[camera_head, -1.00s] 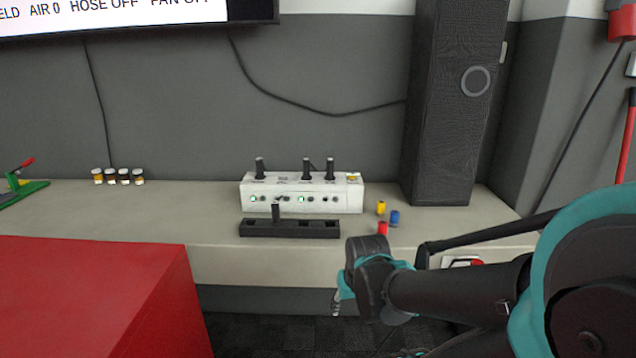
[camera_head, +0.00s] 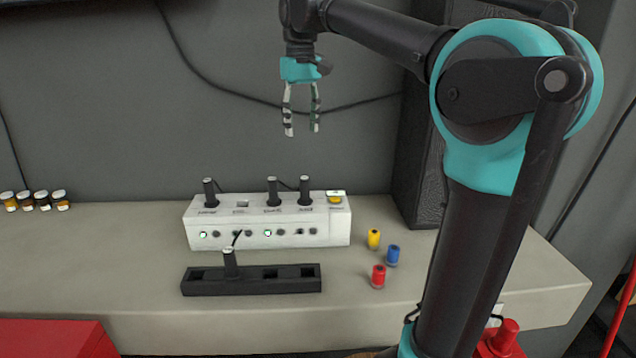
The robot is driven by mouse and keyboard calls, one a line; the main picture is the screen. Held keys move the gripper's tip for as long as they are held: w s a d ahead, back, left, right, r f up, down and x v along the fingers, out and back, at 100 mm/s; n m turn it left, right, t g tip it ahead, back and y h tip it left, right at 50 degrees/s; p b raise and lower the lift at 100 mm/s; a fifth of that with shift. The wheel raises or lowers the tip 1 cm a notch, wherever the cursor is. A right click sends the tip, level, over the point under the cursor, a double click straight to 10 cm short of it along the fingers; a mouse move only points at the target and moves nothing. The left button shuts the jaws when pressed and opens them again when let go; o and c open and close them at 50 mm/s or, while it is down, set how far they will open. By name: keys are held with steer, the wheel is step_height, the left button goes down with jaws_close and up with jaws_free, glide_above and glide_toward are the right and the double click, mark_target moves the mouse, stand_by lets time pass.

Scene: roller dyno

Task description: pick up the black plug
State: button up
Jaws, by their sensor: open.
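One black plug (camera_head: 229,263) with a pale top stands upright in the black holder (camera_head: 250,287) at the front of the bench. Three similar black plugs stand in the top of the white box: a left one (camera_head: 209,192), a middle one (camera_head: 272,192) and a right one (camera_head: 305,190). I cannot tell which of them the task means. My gripper (camera_head: 301,131) points down, open and empty, in the air above the right part of the white box. It touches no plug.
The white box (camera_head: 300,230) has small lights and a yellow button. Yellow (camera_head: 374,239), blue (camera_head: 393,254) and red (camera_head: 379,276) small cylinders stand to its right. Several small jars (camera_head: 42,199) are at the far left. A black speaker tower (camera_head: 408,180) stands behind my arm.

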glide_toward(305, 178)
steer(key=f, duration=0.5)
steer(key=shift+w+a+f, duration=0.15)
steer(key=shift+a+f, duration=0.15)
steer(key=shift+d+f, duration=0.15)
steer(key=shift+f, duration=1.15)
steer(key=shift+d+f, duration=0.1)
steer(key=shift+f, duration=1.2)
steer(key=shift+c, duration=0.5)
steer(key=c, duration=1)
